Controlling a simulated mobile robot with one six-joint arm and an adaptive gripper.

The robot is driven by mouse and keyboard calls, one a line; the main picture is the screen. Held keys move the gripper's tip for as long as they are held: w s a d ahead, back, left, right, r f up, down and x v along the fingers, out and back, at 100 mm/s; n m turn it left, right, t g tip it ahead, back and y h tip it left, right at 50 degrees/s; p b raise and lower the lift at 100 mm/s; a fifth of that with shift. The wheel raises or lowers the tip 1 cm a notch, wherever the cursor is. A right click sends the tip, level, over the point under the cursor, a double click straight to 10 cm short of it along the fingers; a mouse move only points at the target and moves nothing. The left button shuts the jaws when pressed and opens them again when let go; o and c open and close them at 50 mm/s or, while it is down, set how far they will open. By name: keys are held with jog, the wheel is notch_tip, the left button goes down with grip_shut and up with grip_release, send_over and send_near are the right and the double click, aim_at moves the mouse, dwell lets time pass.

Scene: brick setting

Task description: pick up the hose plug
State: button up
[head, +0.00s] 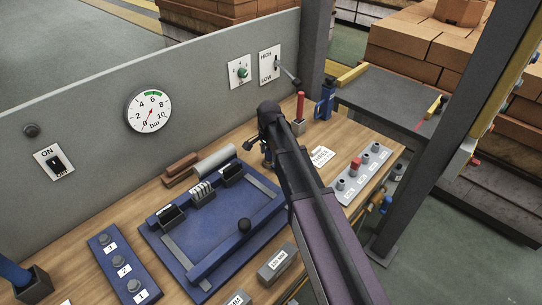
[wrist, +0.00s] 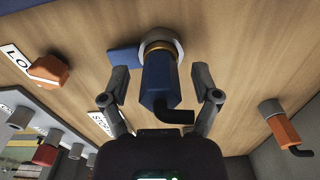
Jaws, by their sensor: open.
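A blue hose plug (wrist: 160,80) with a bent black tail shows in the middle of the wrist view. Its far end meets a round metal collar with a brass-coloured ring (wrist: 157,43). My gripper (wrist: 161,82) is open, with one finger on each side of the blue plug and a visible gap on both sides. An orange plug (wrist: 279,124) with a black tail sits apart at the right. In the head view my gripper (head: 264,145) is over the back of the wooden bench, and my arm hides much of that spot.
An orange knob (wrist: 50,72) is left of the plug in the wrist view. On the bench are a grey panel (head: 345,192) with several posts, a red handle (head: 300,106), a blue stand (head: 325,101) and a blue tray (head: 172,253). A grey wall (head: 90,125) with controls rises behind.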

aim_at(269, 150)
grip_shut()
jog(key=shift+r, duration=0.2)
notch_tip(269, 150, up, 10)
jog(key=p, duration=1)
jog(key=shift+f, duration=0.2)
dwell(0.6)
